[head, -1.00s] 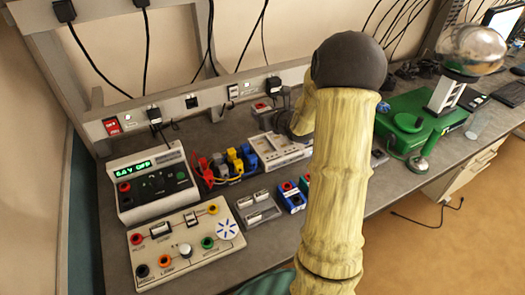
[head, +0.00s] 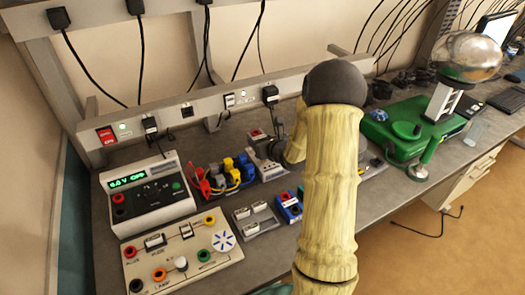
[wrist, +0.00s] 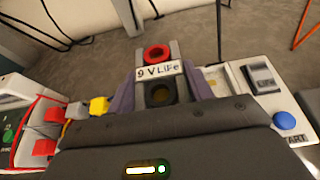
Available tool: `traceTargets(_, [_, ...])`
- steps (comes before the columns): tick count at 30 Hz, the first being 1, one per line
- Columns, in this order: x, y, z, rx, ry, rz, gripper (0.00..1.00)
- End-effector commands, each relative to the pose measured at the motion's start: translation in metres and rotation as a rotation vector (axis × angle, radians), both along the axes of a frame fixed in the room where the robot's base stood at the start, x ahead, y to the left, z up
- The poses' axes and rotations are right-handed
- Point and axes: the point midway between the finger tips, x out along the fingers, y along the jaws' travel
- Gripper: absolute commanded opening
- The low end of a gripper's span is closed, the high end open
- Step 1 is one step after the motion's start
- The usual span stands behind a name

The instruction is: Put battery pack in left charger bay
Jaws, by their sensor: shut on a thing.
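The battery pack, with a "9 V LiFe" label (wrist: 158,71), a red terminal and a dark one, is held between the purple fingers of my gripper (wrist: 162,93). In the head view the pack's reddish top (head: 257,134) shows just left of my gripper (head: 280,148), at the charger's back. The cream charger (head: 268,171) is partly hidden by my arm. In the wrist view, the charger (wrist: 230,76) shows a grey block and a blue START button to the right of the pack. My gripper body hides the pack's lower end, so I cannot tell whether it is seated in the left bay.
Red, blue and yellow connectors (head: 232,170) stand left of the charger. A power supply (head: 147,196), a terminal board (head: 182,250), a grey tray (head: 266,228) and a blue pack (head: 289,208) are nearby. A shelf rail (head: 210,110) runs behind.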

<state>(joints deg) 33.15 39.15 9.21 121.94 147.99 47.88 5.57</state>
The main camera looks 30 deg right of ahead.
Motion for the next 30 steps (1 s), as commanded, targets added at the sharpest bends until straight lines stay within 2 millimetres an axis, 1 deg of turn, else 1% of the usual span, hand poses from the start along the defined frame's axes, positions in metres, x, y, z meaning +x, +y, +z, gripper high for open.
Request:
traceTargets(3, [0.000, -0.003, -0.005, -0.001, -0.003, -0.004, 0.18])
traceTargets(11, [0.000, -0.004, -0.005, -0.001, -0.003, -0.006, 0.18])
traceTargets(14, [0.000, -0.004, -0.012, 0.001, -0.002, -0.006, 0.18])
traceTargets(19, [0.000, -0.002, -0.034, 0.002, 0.000, -0.003, 0.18])
traceTargets(22, [0.000, -0.002, -0.044, 0.001, -0.002, -0.004, 0.18])
traceTargets(30, [0.001, 0.002, -0.046, -0.001, -0.004, 0.004, 0.18])
